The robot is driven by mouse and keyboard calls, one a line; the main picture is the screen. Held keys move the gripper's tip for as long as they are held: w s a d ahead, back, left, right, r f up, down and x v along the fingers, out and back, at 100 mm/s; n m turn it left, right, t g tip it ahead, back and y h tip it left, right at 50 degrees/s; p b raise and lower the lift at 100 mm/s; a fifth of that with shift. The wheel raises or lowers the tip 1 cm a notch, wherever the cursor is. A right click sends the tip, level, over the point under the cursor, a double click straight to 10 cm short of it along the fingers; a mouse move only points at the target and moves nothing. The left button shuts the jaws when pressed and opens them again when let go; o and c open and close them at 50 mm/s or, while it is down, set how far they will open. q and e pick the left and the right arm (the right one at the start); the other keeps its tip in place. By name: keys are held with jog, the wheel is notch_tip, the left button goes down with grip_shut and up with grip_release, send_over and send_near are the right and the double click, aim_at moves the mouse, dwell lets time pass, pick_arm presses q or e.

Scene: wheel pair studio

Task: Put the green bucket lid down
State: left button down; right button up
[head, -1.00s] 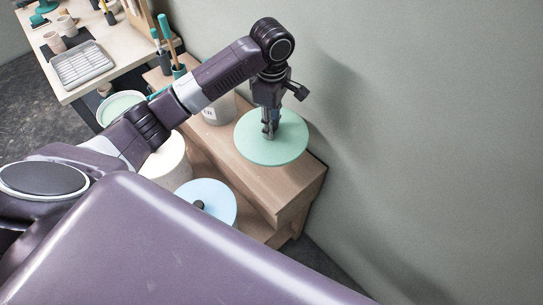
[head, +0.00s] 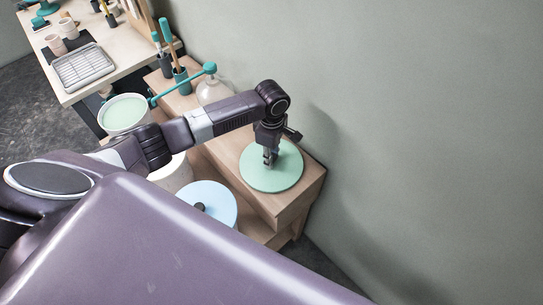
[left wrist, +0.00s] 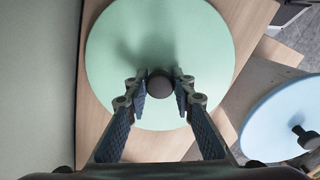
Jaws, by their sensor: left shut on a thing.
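The green bucket lid (head: 285,178) is a flat pale green disc with a dark knob (left wrist: 158,86). It lies flat at or just above the top of the wooden bench (head: 306,182) by the wall; I cannot tell whether it touches. My left gripper (head: 269,158) points down at the lid's middle and is shut on its knob. In the left wrist view its fingers (left wrist: 160,77) stand on both sides of the knob, and the lid (left wrist: 160,35) spreads out beneath. My right gripper is not in view.
A pale blue lid (head: 222,200) with a dark knob lies lower, beside the bench. A white bucket (head: 172,176) and a bucket with pale green contents (head: 125,112) stand to the left. A clear jar (head: 212,90) and teal-handled tools (head: 181,80) stand farther back.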

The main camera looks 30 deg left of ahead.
pick_arm(q)
jog(key=c, duration=1.7)
grip_release()
jog(key=shift+o, duration=0.2)
notch_tip(320, 180, up, 12)
